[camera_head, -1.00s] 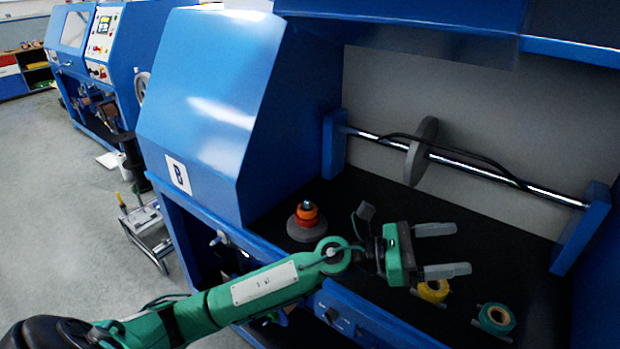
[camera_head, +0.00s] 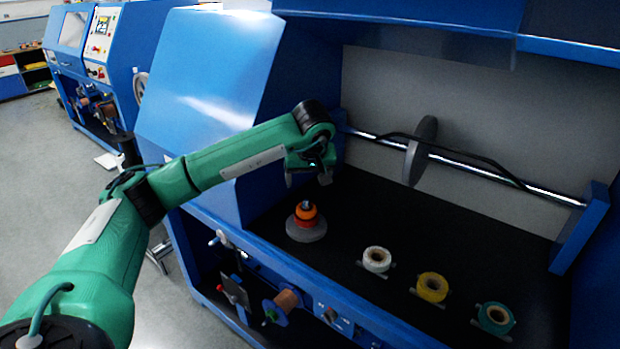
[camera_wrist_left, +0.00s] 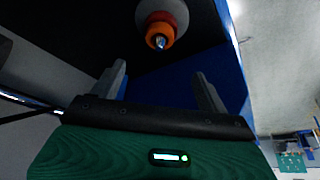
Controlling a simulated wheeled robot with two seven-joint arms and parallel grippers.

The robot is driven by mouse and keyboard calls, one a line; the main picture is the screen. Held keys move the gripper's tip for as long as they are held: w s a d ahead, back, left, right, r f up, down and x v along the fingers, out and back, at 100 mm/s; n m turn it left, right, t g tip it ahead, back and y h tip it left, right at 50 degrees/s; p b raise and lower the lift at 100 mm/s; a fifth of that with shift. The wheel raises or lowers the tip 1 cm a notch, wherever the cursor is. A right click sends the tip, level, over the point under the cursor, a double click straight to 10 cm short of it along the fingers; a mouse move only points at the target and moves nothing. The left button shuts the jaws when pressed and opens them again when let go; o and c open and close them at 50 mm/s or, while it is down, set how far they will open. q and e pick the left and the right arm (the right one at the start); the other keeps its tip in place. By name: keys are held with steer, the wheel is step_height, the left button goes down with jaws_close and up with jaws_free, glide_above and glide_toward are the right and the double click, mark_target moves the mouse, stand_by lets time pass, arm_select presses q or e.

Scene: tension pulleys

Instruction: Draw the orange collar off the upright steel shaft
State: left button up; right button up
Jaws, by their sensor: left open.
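The orange collar (camera_head: 306,212) sits around the upright steel shaft (camera_head: 306,203), whose tip stands out above it, over a round grey base (camera_head: 306,232) on the black bench. In the left wrist view the collar (camera_wrist_left: 160,31) and shaft tip (camera_wrist_left: 159,42) show at the top, beyond the fingers. My right gripper is not seen.
White (camera_head: 376,260), yellow (camera_head: 432,287) and teal (camera_head: 495,318) rolls lie in a row on the black bench (camera_head: 420,225). A steel bar with a grey disc (camera_head: 420,150) spans the back. The blue housing (camera_head: 225,110) stands left of the shaft.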

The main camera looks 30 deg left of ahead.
mark_target(307, 201)
arm_select(q)
steer(key=p+x, duration=0.3)
steer(key=x, duration=1)
steer(key=shift+f, duration=0.25)
steer(key=shift+w, duration=0.1)
steer(key=c, duration=1.1)
steer(key=shift+o, duration=0.2)
steer(key=shift+r, duration=0.35)
steer(key=shift+r, duration=0.3)
steer(key=shift+r+p, duration=0.85)
steer(key=shift+r, duration=0.4)
